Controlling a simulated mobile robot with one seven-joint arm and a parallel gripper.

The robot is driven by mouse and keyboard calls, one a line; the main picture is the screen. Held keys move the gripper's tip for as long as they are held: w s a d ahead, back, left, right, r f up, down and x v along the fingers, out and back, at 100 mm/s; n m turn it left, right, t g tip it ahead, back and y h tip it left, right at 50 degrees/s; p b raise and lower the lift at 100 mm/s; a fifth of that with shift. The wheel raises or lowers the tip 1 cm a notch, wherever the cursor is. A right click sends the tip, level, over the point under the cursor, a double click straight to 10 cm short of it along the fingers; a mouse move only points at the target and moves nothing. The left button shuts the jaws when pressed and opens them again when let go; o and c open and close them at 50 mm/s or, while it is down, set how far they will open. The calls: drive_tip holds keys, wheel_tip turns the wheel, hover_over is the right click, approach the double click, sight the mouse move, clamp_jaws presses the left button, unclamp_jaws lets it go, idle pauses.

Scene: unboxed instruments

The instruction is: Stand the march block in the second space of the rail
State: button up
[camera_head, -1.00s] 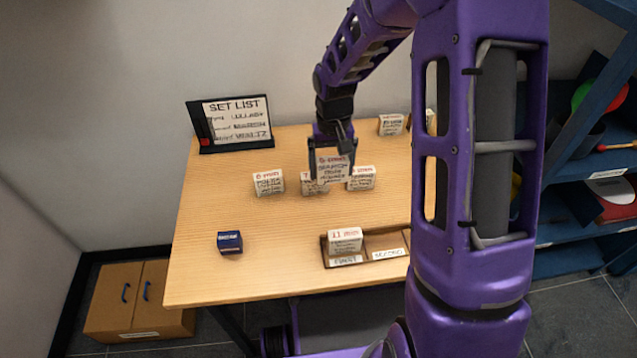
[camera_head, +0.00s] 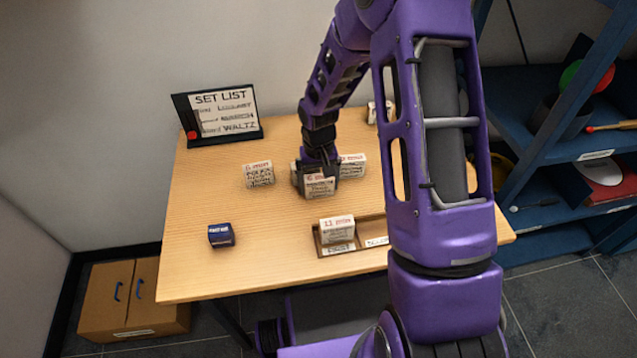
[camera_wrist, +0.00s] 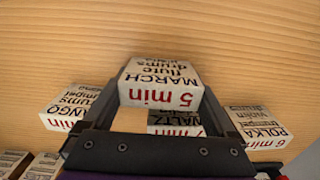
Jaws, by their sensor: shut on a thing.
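The march block (camera_wrist: 160,82) is white, with "MARCH" and a red "5 min" on it in the wrist view. My gripper (camera_wrist: 160,100) is shut on it, one finger on each side. In the head view the block (camera_head: 320,187) is in front of the row of blocks, short of the rail; its exact height above the table is unclear. The wooden rail (camera_head: 360,225) is at the table's front. A block marked "11 min" (camera_head: 337,230) stands in its first space. The second space is to the right, bare where visible and partly hidden by my arm.
The polka block (camera_head: 258,175), tango block (camera_head: 353,166) and waltz block (camera_wrist: 175,122) stand behind. Another block (camera_head: 380,112) is at the back. A dark blue box (camera_head: 221,235) lies front left. The set list board (camera_head: 222,115) lists march second.

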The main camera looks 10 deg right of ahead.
drive_tip(key=shift+f, duration=0.15)
drive_tip(key=o, duration=1.2)
